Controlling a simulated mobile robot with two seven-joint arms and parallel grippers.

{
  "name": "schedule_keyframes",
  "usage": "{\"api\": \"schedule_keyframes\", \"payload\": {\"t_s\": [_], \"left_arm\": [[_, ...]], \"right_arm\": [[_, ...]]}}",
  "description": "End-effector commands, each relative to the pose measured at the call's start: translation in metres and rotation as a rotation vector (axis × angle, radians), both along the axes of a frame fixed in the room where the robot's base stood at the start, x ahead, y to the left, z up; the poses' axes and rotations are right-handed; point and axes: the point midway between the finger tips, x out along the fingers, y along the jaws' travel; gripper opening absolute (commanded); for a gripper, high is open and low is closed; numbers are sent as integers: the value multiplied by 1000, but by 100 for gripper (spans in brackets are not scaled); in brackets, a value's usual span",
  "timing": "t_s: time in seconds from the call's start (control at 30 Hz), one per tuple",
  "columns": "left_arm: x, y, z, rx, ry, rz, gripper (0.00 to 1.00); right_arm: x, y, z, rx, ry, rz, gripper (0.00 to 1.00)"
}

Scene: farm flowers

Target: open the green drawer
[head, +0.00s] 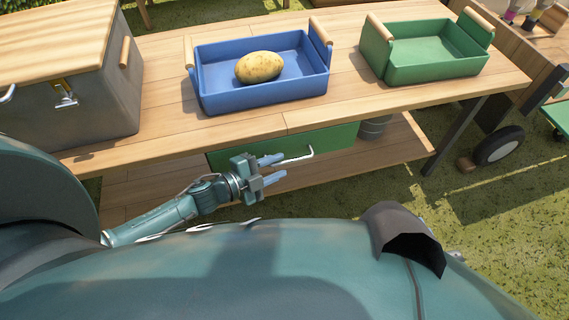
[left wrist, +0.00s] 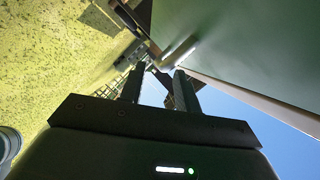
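The green drawer (head: 336,139) is under the wooden table's top in the head view, with a pale metal handle (head: 297,157) on its front. It looks shut. My left gripper (head: 273,169) is in front of the drawer's left half, just left of the handle, with its two fingers apart and pointing right. In the left wrist view, a large green surface, which looks like the drawer front (left wrist: 245,45), fills the upper right. My left gripper (left wrist: 160,82) shows nothing held between its fingers there. I cannot tell whether a finger touches the handle. My right gripper is not in view.
On the table (head: 160,120) stand a blue tray (head: 263,99) with a potato (head: 259,67), a green tray (head: 430,71) and a grey box with a wooden lid (head: 90,108). A lower shelf (head: 385,148) holds a metal container (head: 375,128). A wheeled cart (head: 498,147) stands at right.

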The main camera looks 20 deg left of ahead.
Motion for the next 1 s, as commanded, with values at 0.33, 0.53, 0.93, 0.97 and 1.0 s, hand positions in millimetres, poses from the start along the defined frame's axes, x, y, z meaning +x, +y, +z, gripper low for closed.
{"api": "schedule_keyframes", "payload": {"t_s": [0.33, 0.53, 0.93, 0.97, 1.0], "left_arm": [[25, -18, -7, 1, 0, -1, 33], [25, -19, -7, 2, 0, 0, 33], [25, -18, -7, 2, 0, 0, 4], [25, -18, -7, 2, 0, 0, 1], [25, -18, -7, 2, 0, 0, 0]], "right_arm": [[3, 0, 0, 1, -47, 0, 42], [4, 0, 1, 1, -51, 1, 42], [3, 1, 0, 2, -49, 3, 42], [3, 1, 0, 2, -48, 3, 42], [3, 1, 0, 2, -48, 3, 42]]}}
